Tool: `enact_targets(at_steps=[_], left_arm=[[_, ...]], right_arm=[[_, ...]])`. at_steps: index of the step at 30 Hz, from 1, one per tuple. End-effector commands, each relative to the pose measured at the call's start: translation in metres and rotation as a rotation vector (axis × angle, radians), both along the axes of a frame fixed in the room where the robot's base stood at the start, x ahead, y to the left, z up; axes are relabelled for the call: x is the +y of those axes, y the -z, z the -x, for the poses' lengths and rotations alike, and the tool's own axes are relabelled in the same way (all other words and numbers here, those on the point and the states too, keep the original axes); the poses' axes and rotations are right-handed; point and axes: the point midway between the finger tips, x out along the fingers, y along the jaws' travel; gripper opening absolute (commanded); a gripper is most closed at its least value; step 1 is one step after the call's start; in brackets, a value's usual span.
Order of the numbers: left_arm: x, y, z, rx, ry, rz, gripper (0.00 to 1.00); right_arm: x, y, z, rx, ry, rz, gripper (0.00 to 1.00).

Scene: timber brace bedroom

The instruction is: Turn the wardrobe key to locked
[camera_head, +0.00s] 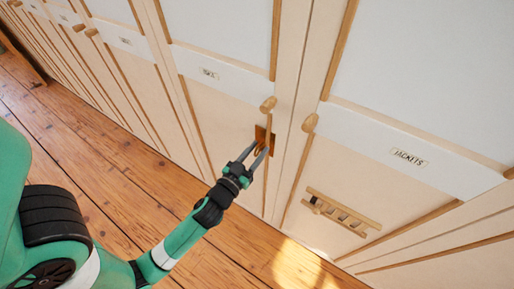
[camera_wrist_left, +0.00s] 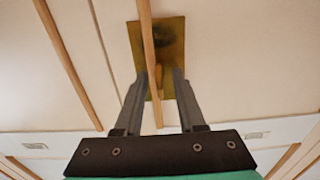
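A brass-coloured lock plate (camera_head: 261,136) sits on the front of the wardrobe (camera_head: 228,113), just below a round wooden knob. In the left wrist view the plate (camera_wrist_left: 172,45) shows a dark patch near its top, and a wooden strip crosses in front of it. My left gripper (camera_head: 258,151) is at the lower part of the plate. In the left wrist view its fingertips (camera_wrist_left: 161,74) stand apart, with the strip visible between them. A small orange-brown shape near the fingertips could be the key, but its shape and angle cannot be told. My right gripper is out of view.
A "JACKETS" label (camera_head: 409,157) is on the right door. A small ladder-shaped wooden piece (camera_head: 342,212) is on the lower right panel. The plank floor (camera_head: 120,165) in front is clear.

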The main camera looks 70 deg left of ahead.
Motion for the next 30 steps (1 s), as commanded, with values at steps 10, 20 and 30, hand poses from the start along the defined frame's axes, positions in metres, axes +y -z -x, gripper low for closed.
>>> enact_targets(at_steps=[10, 20, 30], left_arm=[[-0.0001, 0.0003, 0.0002, 0.000, 0.000, 0.000, 0.08], [-0.0002, 0.0002, 0.0003, 0.001, 0.000, -0.001, 0.00], [-0.0005, -0.0001, 0.0001, 0.037, 0.000, -0.050, 0.00]], right_arm=[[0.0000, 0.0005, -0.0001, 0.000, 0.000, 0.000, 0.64], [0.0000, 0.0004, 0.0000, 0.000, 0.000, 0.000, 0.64], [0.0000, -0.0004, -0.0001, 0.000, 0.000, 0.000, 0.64]])
